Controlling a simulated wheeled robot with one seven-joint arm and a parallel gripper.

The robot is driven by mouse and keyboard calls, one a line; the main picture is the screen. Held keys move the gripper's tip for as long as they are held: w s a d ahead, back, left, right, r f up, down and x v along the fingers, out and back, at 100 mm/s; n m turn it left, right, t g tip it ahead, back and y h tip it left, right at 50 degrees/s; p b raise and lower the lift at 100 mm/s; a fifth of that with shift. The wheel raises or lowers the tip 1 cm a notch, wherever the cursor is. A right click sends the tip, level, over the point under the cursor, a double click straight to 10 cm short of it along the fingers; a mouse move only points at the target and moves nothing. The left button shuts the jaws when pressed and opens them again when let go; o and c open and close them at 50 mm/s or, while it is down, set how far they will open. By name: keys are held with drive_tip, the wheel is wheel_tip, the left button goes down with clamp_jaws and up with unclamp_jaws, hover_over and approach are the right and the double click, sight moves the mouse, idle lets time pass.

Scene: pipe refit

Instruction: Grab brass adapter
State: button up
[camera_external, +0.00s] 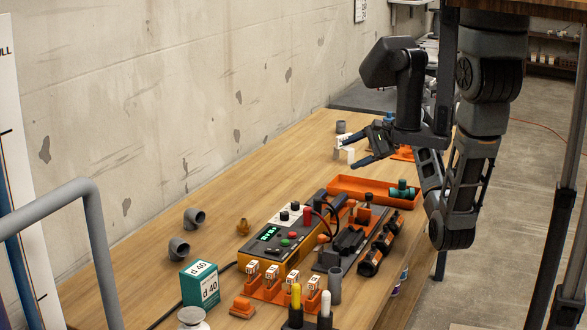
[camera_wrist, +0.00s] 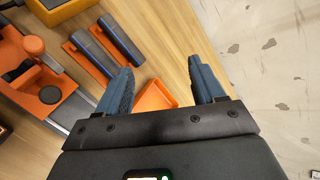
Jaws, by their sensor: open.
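The brass adapter (camera_external: 243,226) is a small yellow-brown fitting. It stands on the wooden table left of the control box, in the left middle of the external view. I cannot make it out in the wrist view. My gripper (camera_external: 352,153) is open above the far part of the table, well beyond the adapter and to its right. In the wrist view its two blue fingers (camera_wrist: 162,68) are spread wide apart, with bare wood between their tips and nothing held.
Grey pipe elbows (camera_external: 180,248) stand left of the adapter. A green-white box (camera_external: 200,284) is nearer the camera. The control box (camera_external: 280,232) with cables stands right of it, then an orange tray (camera_external: 345,188). Grey cylinders (camera_wrist: 90,52) lie on orange holders. The wall borders the table.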

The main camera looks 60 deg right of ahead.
drive_tip(key=w+a+n+g+y, duration=0.1)
drive_tip(key=w+a+n+y, duration=0.1)
drive_tip(key=w+a+n, duration=0.4)
drive_tip(key=m+g+h, duration=0.4)
drive_tip(key=m+g, duration=0.6)
drive_tip(key=m, duration=2.5)
hover_over(244, 219)
drive_tip(key=f, duration=0.5)
drive_tip(key=f+p, duration=0.1)
drive_tip(key=f, duration=0.1)
drive_tip(key=shift+s+f, duration=0.15)
drive_tip(key=shift+s, duration=0.1)
drive_tip(key=shift+w+f+p, duration=0.15)
drive_tip(key=shift+f, duration=1.55)
drive_tip(key=shift+w+f+p, duration=0.15)
drive_tip(key=shift+f, duration=1.5)
